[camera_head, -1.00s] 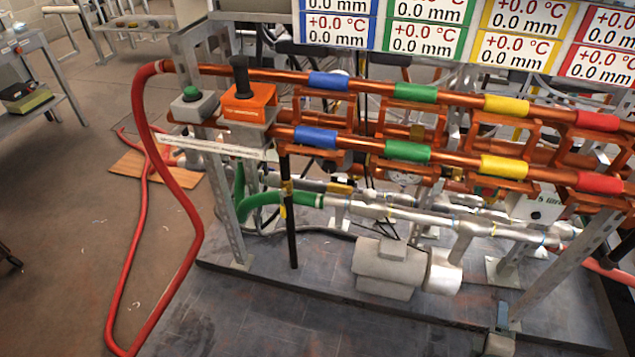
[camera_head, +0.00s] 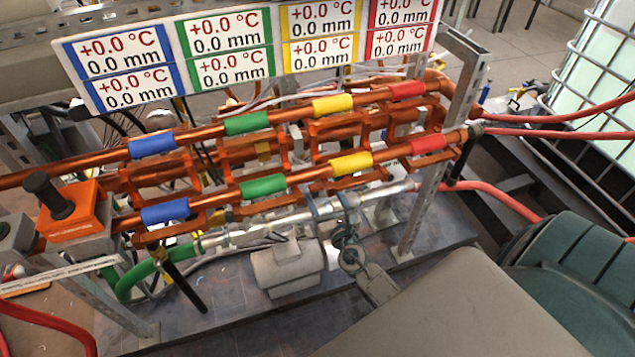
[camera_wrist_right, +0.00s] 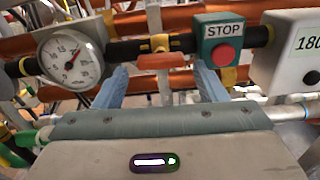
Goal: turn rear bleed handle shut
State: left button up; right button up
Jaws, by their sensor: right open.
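In the right wrist view, an orange-brown handle (camera_wrist_right: 160,62) with a brass fitting is mounted on a black pipe. It looks like the bleed handle; its bar lies roughly crosswise. My right gripper (camera_wrist_right: 160,74) is open, with one blue finger on either side of the handle and a visible gap on both sides. I cannot tell how far the fingertips are from it in depth. In the head view I cannot make out this handle or the right fingertips; my grey right arm (camera_head: 440,312) fills the lower right. My left gripper is in neither view.
A dial gauge (camera_wrist_right: 70,58) sits left of the handle, and a STOP button box (camera_wrist_right: 222,45) close on its right. A display box (camera_wrist_right: 290,50) is farther right. Copper pipes with coloured bands, a reading panel (camera_head: 250,45) and red hoses (camera_head: 550,120) crowd the head view.

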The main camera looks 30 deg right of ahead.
aim_at(321, 189)
jog(key=x, duration=0.5)
jog(key=shift+w+d, duration=0.15)
jog(key=shift+w, duration=0.2)
jog(key=c, duration=0.7)
